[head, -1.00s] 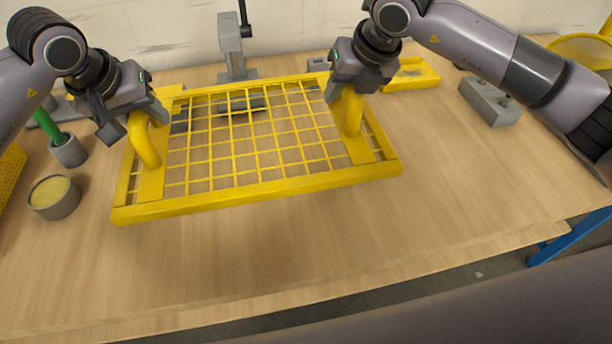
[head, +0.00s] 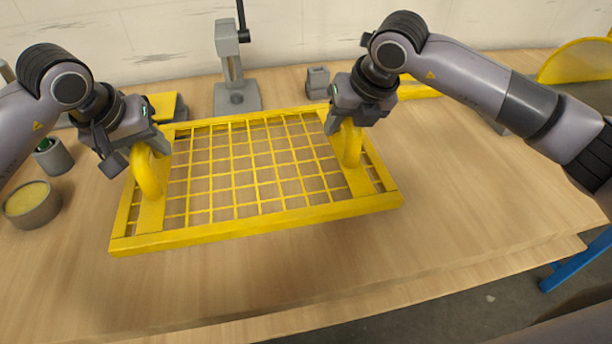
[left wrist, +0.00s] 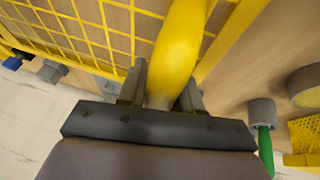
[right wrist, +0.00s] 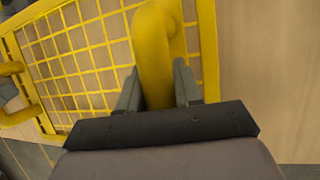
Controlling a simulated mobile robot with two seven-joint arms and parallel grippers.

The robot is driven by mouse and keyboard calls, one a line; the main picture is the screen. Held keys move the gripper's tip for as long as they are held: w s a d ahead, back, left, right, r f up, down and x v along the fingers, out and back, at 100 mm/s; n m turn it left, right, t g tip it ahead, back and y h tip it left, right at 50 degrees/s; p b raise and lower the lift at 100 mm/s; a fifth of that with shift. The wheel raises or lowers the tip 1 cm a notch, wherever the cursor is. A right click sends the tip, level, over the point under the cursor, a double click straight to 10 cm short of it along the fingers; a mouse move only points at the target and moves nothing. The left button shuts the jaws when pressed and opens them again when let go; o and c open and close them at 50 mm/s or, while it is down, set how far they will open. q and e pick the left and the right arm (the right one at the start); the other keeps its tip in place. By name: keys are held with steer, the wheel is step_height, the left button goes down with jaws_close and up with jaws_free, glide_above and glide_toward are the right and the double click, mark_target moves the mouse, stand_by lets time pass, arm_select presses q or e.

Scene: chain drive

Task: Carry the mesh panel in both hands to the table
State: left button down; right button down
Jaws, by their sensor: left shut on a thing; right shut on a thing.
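The yellow mesh panel (head: 258,220) lies roughly level over the wooden table (head: 480,200) in the head view, with a handle at each side. Whether it touches the tabletop or hangs just above it I cannot tell. My left gripper (head: 142,150) is shut on the left handle (head: 150,176), and the left wrist view shows that handle (left wrist: 178,50) between the fingers. My right gripper (head: 350,120) is shut on the right handle (head: 349,148), which also shows between the fingers in the right wrist view (right wrist: 153,50).
A grey stand (head: 236,95) with a black lever is behind the panel, with a small grey block (head: 317,82) to its right. A round tin (head: 33,204) and a grey cup (head: 53,157) stand at the left. The table's front and right are clear.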

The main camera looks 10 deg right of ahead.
mark_target(162, 170)
arm_select(q)
steer(key=shift+f, duration=0.1)
arm_select(e)
steer(key=shift+f, duration=0.15)
